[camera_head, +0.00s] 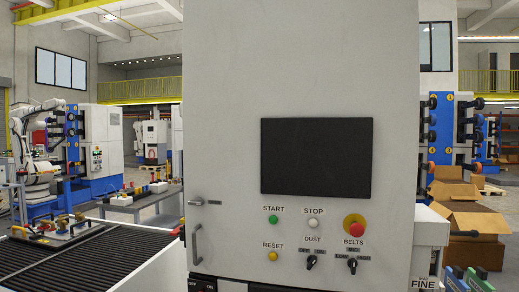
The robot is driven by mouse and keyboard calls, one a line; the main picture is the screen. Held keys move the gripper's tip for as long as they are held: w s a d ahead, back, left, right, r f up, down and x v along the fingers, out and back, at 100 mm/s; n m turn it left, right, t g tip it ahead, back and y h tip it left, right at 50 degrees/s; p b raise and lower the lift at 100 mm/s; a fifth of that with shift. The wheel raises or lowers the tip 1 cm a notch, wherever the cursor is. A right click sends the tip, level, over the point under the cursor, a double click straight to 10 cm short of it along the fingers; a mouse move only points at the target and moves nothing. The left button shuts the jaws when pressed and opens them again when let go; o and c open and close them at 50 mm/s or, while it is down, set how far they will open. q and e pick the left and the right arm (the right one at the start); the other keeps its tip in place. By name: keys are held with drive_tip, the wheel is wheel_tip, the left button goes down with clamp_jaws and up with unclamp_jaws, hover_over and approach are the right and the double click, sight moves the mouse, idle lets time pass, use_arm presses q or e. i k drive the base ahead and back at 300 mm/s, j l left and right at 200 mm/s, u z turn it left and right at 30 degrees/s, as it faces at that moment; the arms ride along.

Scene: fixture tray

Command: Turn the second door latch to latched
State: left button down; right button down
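A grey machine cabinet (230,90) fills the middle of the head view. A small silver latch (196,202) sits on its left side, its lever about level, with a small dark label (215,202) beside it too small to read. A vertical grey door handle (196,244) is below the latch. I cannot tell whether this is the second latch, or whether it is latched. No other latch shows clearly. Neither of my grippers is in view.
A dark roller conveyor (90,265) runs at left. Cardboard boxes (470,215) stand at right.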

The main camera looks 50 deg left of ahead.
sight(199, 201)
drive_tip(key=u, duration=1.45)
drive_tip(key=i+j, duration=0.1)
